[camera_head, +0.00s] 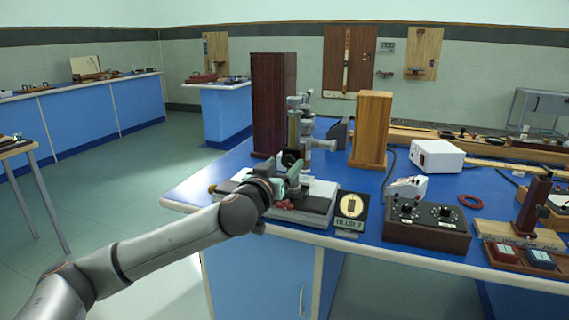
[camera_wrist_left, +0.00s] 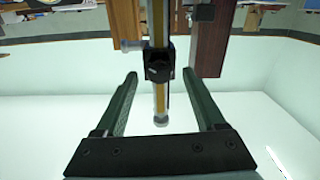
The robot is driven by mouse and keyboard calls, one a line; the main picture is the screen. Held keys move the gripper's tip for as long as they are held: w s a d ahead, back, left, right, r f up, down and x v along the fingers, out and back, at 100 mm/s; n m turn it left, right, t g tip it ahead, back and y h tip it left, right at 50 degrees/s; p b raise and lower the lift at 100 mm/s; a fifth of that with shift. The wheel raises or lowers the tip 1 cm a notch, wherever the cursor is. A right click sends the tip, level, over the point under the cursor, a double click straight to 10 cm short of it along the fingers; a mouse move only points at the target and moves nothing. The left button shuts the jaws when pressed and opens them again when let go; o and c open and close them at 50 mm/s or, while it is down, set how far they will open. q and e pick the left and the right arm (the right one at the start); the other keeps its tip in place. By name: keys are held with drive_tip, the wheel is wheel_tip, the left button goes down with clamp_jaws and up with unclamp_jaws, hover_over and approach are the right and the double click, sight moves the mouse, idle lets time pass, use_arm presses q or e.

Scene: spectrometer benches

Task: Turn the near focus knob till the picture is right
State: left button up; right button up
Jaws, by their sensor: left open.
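The instrument (camera_head: 307,140), a grey upright microscope-like stand, rises from a base (camera_head: 318,205) at the front of the blue bench. A small dark display card (camera_head: 350,208) beside it shows a pale disc and reads "BLUR 7". My left gripper (camera_head: 288,186) is at the front of the stand, low over the base. In the left wrist view its two green fingers (camera_wrist_left: 160,75) are apart, with the instrument's column and tube (camera_wrist_left: 159,95) showing between them, apparently beyond the tips. I cannot clearly tell the near focus knob; the gripper and arm cover part of the stand. My right gripper is not in view.
A dark wooden block (camera_head: 273,105) stands behind left of the instrument and a lighter wooden block (camera_head: 371,130) behind right. A control box with dials (camera_head: 427,225) sits right of the card. A white box (camera_head: 436,156) and a red ring (camera_head: 470,201) lie farther right.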

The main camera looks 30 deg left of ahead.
use_arm(q)
drive_tip(key=shift+w+a, duration=0.1)
drive_tip(key=shift+w, duration=0.4)
clamp_jaws()
idle(0.3)
